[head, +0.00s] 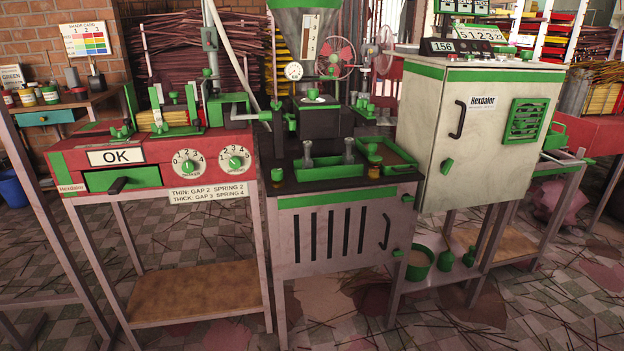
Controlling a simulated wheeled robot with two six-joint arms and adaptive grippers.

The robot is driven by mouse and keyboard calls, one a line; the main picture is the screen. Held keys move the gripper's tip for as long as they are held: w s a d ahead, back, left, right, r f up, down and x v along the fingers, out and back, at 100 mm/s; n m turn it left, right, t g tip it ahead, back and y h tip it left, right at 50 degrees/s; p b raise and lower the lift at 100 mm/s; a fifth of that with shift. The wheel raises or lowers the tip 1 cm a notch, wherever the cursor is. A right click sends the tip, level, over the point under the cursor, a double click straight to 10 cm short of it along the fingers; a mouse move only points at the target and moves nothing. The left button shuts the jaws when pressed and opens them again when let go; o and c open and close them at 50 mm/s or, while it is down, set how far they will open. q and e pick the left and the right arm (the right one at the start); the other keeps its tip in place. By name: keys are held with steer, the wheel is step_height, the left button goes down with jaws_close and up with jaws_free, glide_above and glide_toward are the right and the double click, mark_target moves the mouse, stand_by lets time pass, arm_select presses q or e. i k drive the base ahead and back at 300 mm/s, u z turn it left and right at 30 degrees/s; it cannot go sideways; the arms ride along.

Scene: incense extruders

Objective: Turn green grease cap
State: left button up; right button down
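I cannot tell for sure which part is the grease cap, as several small green caps and knobs show. A small amber cup with a green cap (277,175) stands at the left front of the extruder's dark top (345,180). A similar amber cup with a green cap (374,163) stands to its right, beside a green tray. A round green-and-white knob or cap (313,94) sits on the dark block under the hopper. Neither of my grippers is in view, and nothing touches these parts.
A red machine (120,178) with an "OK" sign and two dials stands left of the extruder. A pale cabinet (425,130) stands close on the right. Green trays (325,173) and upright grey-topped posts crowd the extruder top.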

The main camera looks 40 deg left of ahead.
mark_target(277, 174)
steer(key=z, duration=0.25)
steer(key=i, duration=1.85)
steer(key=u, duration=0.7)
